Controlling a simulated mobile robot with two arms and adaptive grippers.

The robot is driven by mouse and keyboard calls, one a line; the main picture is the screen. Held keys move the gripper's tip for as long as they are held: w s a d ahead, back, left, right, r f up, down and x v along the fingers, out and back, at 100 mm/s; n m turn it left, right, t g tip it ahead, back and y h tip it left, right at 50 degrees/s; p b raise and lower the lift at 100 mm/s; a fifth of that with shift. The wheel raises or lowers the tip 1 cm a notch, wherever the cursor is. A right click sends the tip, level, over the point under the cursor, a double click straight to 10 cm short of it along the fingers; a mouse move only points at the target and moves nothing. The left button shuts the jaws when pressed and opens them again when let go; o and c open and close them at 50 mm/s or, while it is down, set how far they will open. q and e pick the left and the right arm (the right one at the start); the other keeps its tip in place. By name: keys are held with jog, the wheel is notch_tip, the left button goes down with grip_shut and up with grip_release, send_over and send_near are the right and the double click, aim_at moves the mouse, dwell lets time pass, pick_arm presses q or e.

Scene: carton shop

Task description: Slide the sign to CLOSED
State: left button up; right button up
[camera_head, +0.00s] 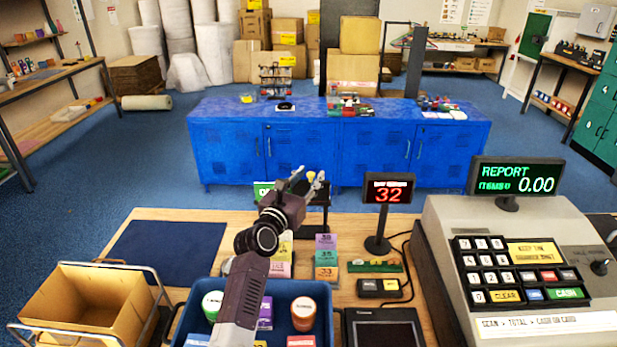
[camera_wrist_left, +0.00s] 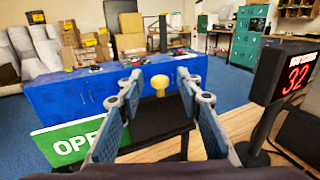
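The green sign (camera_head: 262,190) shows left of my left gripper in the head view. A yellow knob (camera_wrist_left: 160,84) stands above a black frame (camera_wrist_left: 150,122); the frame also shows in the head view (camera_head: 318,220). My left gripper (camera_head: 309,178) is open, with its fingers pointing toward the knob. In the left wrist view the knob appears between the fingertips (camera_wrist_left: 159,77); I see no contact. My right gripper is not in view.
A cash register (camera_head: 530,260) fills the right of the counter. A blue crate (camera_head: 172,325) with goods and a carton (camera_head: 85,305) are at the front left. A dark mat (camera_head: 165,250) is bare.

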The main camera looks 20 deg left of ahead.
pick_arm(q)
jog(key=shift+w, duration=0.1)
jog(key=shift+c, duration=0.3)
grip_shut()
jog(key=s+a, duration=0.3)
jog(key=a, duration=0.7)
jog(key=shift+p, duration=0.3)
jog(key=shift+a, duration=0.1)
